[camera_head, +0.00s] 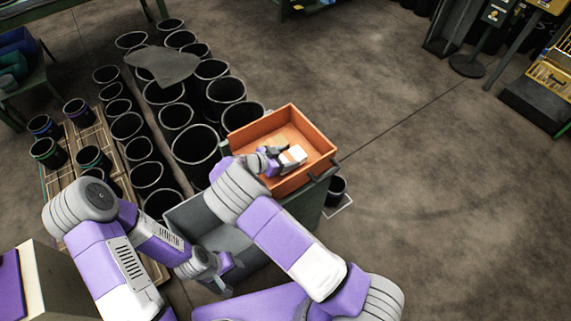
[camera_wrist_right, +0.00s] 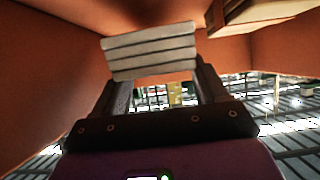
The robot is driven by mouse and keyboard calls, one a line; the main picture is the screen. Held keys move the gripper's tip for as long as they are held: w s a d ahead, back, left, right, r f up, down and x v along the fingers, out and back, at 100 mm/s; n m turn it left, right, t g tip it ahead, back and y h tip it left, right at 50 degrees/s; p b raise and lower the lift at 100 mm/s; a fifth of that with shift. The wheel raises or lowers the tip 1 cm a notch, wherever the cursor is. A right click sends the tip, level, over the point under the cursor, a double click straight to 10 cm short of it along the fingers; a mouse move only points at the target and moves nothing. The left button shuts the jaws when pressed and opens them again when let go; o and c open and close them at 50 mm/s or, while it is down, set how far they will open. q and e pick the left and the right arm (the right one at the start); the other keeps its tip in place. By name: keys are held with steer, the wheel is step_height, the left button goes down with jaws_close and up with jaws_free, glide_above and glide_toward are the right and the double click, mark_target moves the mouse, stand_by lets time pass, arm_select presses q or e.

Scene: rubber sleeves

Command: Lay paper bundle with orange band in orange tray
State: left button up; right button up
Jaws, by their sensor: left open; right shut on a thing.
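The orange tray (camera_head: 322,151) sits on a grey-green stand and is open at the top. My right gripper (camera_head: 280,154) reaches down inside it, shut on a white paper bundle (camera_head: 297,153). In the right wrist view, the layered bundle (camera_wrist_right: 150,52) is between the two dark fingers (camera_wrist_right: 158,90), with orange tray walls around it. I cannot make out the bundle's band clearly, nor whether the bundle touches the tray floor. My left gripper (camera_head: 227,275) is open and empty, low beside the stand, apart from the tray.
A tan block-like thing (camera_head: 276,143) lies in the tray near the bundle; it seems to show in the right wrist view too (camera_wrist_right: 258,14). Several black sleeves (camera_head: 195,144) stand left of the tray. The floor to the right (camera_head: 440,200) is clear.

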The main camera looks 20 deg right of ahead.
step_height(320, 180, down, 4)
steer(key=shift+r+b, duration=0.25)
steer(key=shift+b, duration=0.2)
steer(key=o, duration=1.1)
steer(key=shift+c, duration=0.2)
steer(key=shift+r, duration=0.1)
steer(key=p+v, duration=0.2)
steer(key=v, duration=1)
